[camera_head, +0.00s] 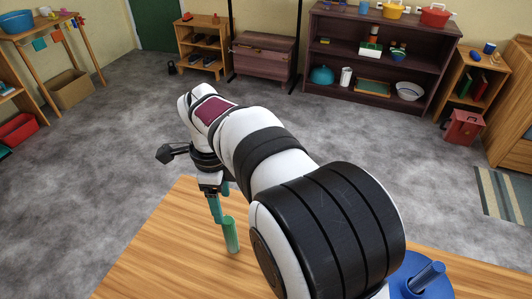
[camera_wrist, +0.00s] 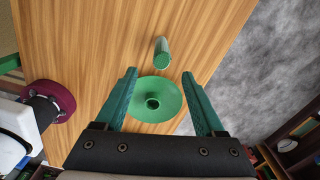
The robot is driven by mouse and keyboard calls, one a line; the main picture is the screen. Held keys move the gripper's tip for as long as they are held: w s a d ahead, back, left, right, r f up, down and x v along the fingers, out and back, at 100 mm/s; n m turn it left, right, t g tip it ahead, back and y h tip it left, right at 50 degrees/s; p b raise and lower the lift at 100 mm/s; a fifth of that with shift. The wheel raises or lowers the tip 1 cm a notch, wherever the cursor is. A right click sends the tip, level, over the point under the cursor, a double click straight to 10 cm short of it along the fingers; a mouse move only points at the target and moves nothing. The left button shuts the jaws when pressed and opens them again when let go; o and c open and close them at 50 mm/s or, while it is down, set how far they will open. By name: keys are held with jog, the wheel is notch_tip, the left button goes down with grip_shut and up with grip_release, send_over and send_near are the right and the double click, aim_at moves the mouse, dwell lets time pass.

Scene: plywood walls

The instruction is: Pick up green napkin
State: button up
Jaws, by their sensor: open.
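A green cylinder (camera_head: 231,235), which looks like a rolled napkin, stands on the wooden table near its far edge. In the wrist view the green cylinder (camera_wrist: 162,51) lies beyond my fingertips, apart from them. A flat green disc (camera_wrist: 172,92) with a small dark-topped round piece at its middle shows between my fingers in the wrist view; the arm seems to hide it in the head view. No cloth napkin shows. My gripper (camera_wrist: 160,78) is open with nothing held, its two teal fingers apart. In the head view its fingers (camera_head: 217,205) point down beside the cylinder.
The wooden table (camera_head: 160,255) is mostly bare at the left. A blue round base with a post (camera_head: 430,280) stands at the lower right. Beyond the table is open grey floor (camera_head: 90,170), with shelves (camera_head: 370,60) along the back wall.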

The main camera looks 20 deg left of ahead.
aim_at(230, 233)
notch_tip(230, 233, down, 14)
jog(key=shift+w+f, duration=0.15)
grip_shut()
dwell(0.3)
